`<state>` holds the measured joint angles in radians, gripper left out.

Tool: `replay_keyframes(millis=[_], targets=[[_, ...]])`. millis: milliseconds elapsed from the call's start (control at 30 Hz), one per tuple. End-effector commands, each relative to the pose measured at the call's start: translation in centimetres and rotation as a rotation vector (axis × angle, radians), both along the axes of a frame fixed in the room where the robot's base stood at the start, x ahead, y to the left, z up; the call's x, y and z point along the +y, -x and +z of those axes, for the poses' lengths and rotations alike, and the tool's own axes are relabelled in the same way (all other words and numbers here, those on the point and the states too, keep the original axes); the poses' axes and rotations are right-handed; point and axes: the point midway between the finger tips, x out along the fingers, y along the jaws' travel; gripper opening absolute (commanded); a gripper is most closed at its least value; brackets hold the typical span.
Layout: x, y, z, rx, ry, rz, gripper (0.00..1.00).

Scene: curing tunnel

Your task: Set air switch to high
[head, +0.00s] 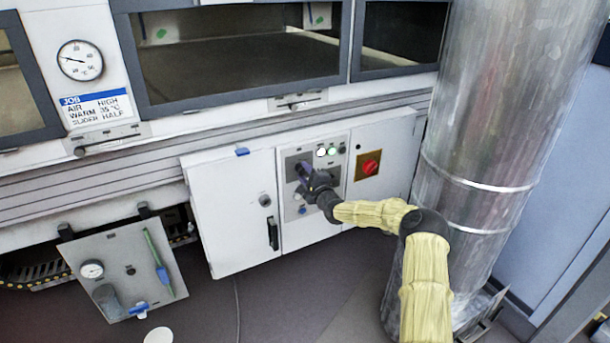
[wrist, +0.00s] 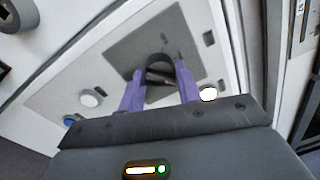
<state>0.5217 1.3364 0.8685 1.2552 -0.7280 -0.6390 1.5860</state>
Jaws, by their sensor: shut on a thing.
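The air switch (wrist: 158,66) is a dark rotary knob on a grey plate (wrist: 110,60) in the wrist view. My gripper (wrist: 160,80) is shut on it, with one purple finger on each side of the knob. In the head view my gripper (head: 302,172) reaches the grey plate (head: 291,157) on the white cabinet and hides most of the knob. Which mark the knob points to cannot be told. The job card (head: 96,106) beside the dial reads AIR HIGH, WARM 35 °C, SLIDER HALF.
Small round lamps or buttons (head: 332,151) sit right of my gripper. A red knob on a yellow plate (head: 359,176) is further right. A large metal duct (head: 497,120) stands close to my arm's right. A hanging panel (head: 122,262) is at lower left.

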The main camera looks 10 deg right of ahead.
Motion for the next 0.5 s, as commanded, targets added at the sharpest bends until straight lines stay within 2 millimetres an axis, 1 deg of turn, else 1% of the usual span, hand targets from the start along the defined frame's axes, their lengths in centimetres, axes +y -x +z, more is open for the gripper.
replay_keyframes(millis=[33, 300, 333, 400, 433, 500], targets=[[-0.2, 0.03, -0.31, 0.006, -0.003, -0.002, 0.11], [-0.18, 0.04, -0.34, 0.007, -0.003, -0.002, 0.11], [-0.18, 0.04, -0.35, 0.007, -0.002, -0.002, 0.39], [-0.16, 0.03, -0.32, 0.006, -0.002, -0.002, 0.53], [-0.14, 0.03, -0.29, 0.006, -0.002, -0.001, 0.55], [-0.1, 0.03, -0.23, 0.005, -0.002, -0.002, 0.55]])
